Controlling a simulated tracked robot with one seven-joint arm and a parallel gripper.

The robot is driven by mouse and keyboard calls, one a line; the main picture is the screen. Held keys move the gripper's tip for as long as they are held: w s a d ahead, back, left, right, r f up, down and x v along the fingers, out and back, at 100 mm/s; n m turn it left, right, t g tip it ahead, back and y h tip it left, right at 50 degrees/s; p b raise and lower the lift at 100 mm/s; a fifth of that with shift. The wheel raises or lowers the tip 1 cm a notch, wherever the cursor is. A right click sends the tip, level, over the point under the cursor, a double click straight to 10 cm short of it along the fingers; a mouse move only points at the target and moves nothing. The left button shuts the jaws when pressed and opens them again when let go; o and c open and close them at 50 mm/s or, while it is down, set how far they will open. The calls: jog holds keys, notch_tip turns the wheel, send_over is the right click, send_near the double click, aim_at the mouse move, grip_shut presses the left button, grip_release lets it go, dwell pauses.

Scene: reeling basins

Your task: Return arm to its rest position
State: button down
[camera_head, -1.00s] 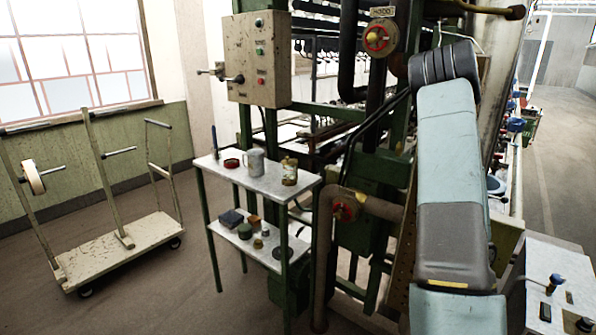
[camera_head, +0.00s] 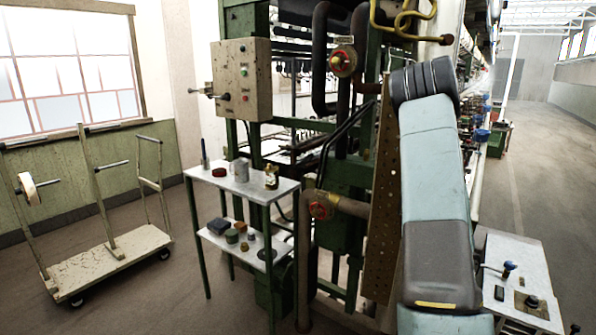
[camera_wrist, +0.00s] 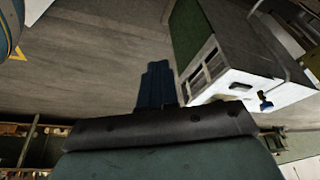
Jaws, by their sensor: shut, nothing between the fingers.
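My arm (camera_head: 436,190) rises at the right of the head view, with its blue-grey links and dark joint upright in front of the green machine frame. My gripper is outside the head view. In the wrist view my gripper (camera_wrist: 158,84) shows as dark blue fingers close together, shut and empty. It points over bare floor, next to a white-topped box (camera_wrist: 215,75) on its right. The fingers appear apart from the box, though the gap is hard to judge.
A wheeled cart (camera_head: 105,262) stands at the left. The green machine with a control box (camera_head: 241,80) fills the middle. A white cabinet (camera_head: 515,265) stands at lower right. Aisle floor (camera_head: 540,170) is clear.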

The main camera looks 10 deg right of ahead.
jog(key=w+a+r+n+t+y, duration=0.2)
jog(key=w+a+r+n, duration=0.3)
jog(key=a+r, duration=0.55)
jog(key=w+a+r+n+t+y, duration=0.25)
jog(key=w+a+r+n, duration=0.25)
jog(key=a+r, duration=0.6)
jog(key=s+a+r+n+t, duration=0.1)
jog(key=s+a+r+n, duration=0.4)
jog(key=s+r, duration=0.3)
jog(key=s+a+r+n+t, duration=0.1)
jog(key=s+a+r+n, duration=0.5)
jog(key=r, duration=0.5)
jog(key=shift+s+a+n+h, duration=0.3)
jog(key=shift+s+a+h, duration=0.15)
jog(key=shift+s+a, duration=0.75)
jog(key=shift+r, duration=0.1)
